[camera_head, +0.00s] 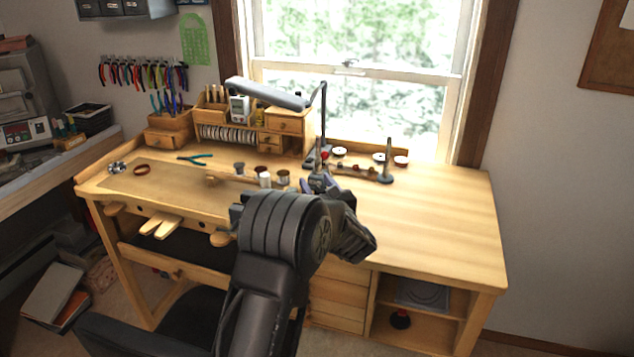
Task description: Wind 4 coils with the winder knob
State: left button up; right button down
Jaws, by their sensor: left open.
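The winder stands toward the back of the wooden bench, near the window. Its right post (387,162) is upright, and a rod with small coloured pieces (352,168) runs left from it. The winder's left end is close to my gripper and partly hidden; I cannot clearly make out the knob. My left gripper (319,184) is open at the left end of the winder, in front of it. My arm hides part of the bench front. Whether the fingers touch the knob cannot be told. My right gripper is not in view.
Small dishes (401,160) sit at the back. The bench's right side (440,215) is clear.

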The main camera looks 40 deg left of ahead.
pick_arm(q)
jog(key=shift+c, duration=0.4)
grip_shut()
